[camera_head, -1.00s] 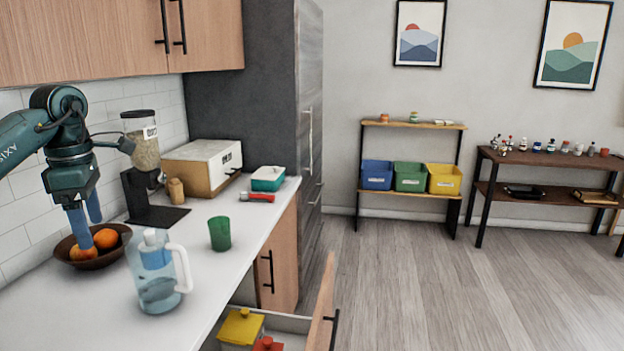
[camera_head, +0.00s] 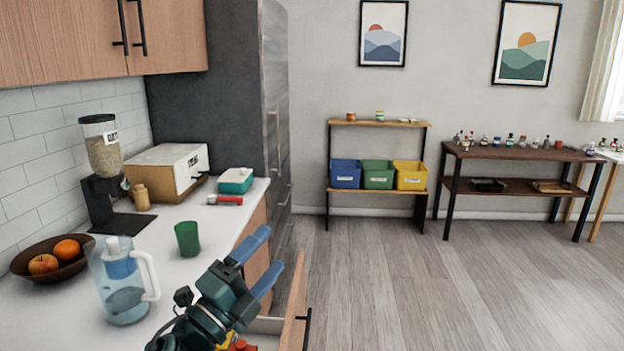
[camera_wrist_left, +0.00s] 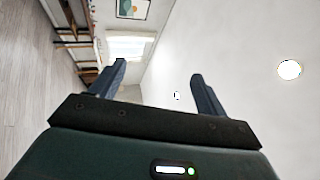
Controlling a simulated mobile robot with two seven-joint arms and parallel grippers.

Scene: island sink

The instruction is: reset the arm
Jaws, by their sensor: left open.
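My left gripper (camera_head: 272,248) is in the lower middle of the head view, in front of the counter edge and over the open drawer. Its two blue fingers are spread apart and point up and to the right. In the left wrist view the same fingers (camera_wrist_left: 159,70) stand apart with nothing between them, facing the ceiling and far wall. My left arm comes in from the bottom and hides part of the drawer. My right gripper is not in view.
On the white counter stand a blue pitcher (camera_head: 122,290), a green cup (camera_head: 187,239), a fruit bowl (camera_head: 28,268) and a grain dispenser (camera_head: 102,150). The drawer front (camera_head: 295,305) sticks out beside my gripper. The floor (camera_head: 420,290) to the right is clear.

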